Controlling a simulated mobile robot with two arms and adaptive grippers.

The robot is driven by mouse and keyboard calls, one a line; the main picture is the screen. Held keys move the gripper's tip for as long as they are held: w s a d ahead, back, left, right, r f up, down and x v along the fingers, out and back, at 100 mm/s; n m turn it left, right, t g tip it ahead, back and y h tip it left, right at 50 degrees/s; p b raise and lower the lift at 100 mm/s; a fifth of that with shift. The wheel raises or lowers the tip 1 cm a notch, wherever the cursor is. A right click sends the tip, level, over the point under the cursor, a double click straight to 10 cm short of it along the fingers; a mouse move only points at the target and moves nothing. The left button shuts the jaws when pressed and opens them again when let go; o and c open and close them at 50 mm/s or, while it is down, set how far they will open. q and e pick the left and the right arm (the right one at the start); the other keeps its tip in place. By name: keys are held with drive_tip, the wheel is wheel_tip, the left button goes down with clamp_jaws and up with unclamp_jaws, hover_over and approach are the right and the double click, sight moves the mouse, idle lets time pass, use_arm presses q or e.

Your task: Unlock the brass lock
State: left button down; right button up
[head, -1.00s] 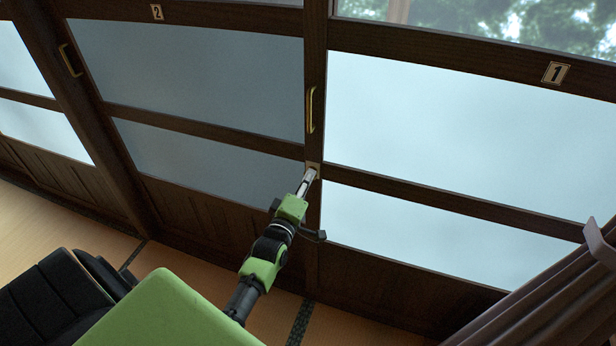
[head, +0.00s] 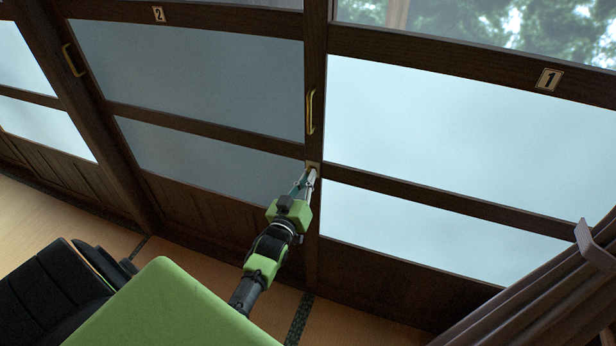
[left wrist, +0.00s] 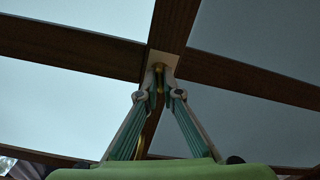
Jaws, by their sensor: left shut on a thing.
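The brass lock (left wrist: 158,68) sits on a pale plate (left wrist: 168,64) on the dark wooden door stile, below the brass handle of door 1. In the head view the plate (head: 313,165) shows just past my fingertips. My left gripper (head: 309,174) reaches up to it from below. In the left wrist view my left gripper (left wrist: 160,88) has its fingertips closed in on the small brass part of the lock, one on each side. The fingertips hide most of that part, so its exact turn cannot be told. My right gripper is not in view.
A brass handle (head: 310,111) is above the lock on the same stile. Another handle (head: 73,60) is on the left stile. Number plates 2 (head: 159,14) and 1 (head: 549,79) mark the frosted panels. A gathered curtain (head: 560,295) hangs at lower right.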

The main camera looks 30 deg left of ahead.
use_arm(q)
drive_tip(key=shift+m, duration=1.7)
drive_tip(key=shift+f, duration=0.1)
drive_tip(key=shift+m, duration=0.3)
drive_tip(key=c, duration=2.2)
unclamp_jaws()
drive_tip(key=v, duration=1.2)
drive_tip(key=shift+d, duration=0.1)
